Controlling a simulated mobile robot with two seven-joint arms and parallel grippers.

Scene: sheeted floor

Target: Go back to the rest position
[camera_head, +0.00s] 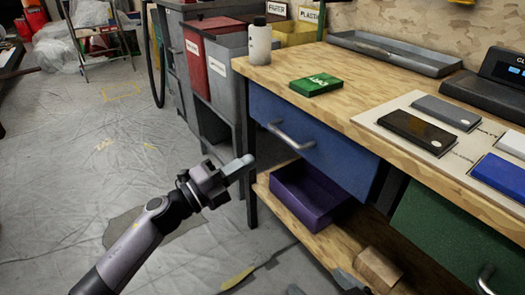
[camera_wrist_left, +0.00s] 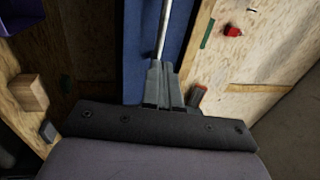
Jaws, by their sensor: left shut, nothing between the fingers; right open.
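My left gripper (camera_head: 243,164) reaches in from the lower left of the head view. Its fingers are together and hold nothing. It is in the air over the sheeted floor, left of the workbench. The blue drawer (camera_head: 300,130) with its metal handle (camera_head: 291,137) is to its right, apart from the fingers in this view. In the left wrist view the closed fingers (camera_wrist_left: 165,85) point along the blue drawer front (camera_wrist_left: 184,30), with a thin metal bar (camera_wrist_left: 162,28) beyond them.
The bench top holds a green box (camera_head: 316,85), a white bottle (camera_head: 260,42), a grey tray (camera_head: 394,53) and phone-like slabs (camera_head: 417,131). A purple bin (camera_head: 309,193) and wooden block (camera_head: 377,268) sit on the lower shelf. Grey and red bins (camera_head: 208,62) stand behind. Floor at left is open.

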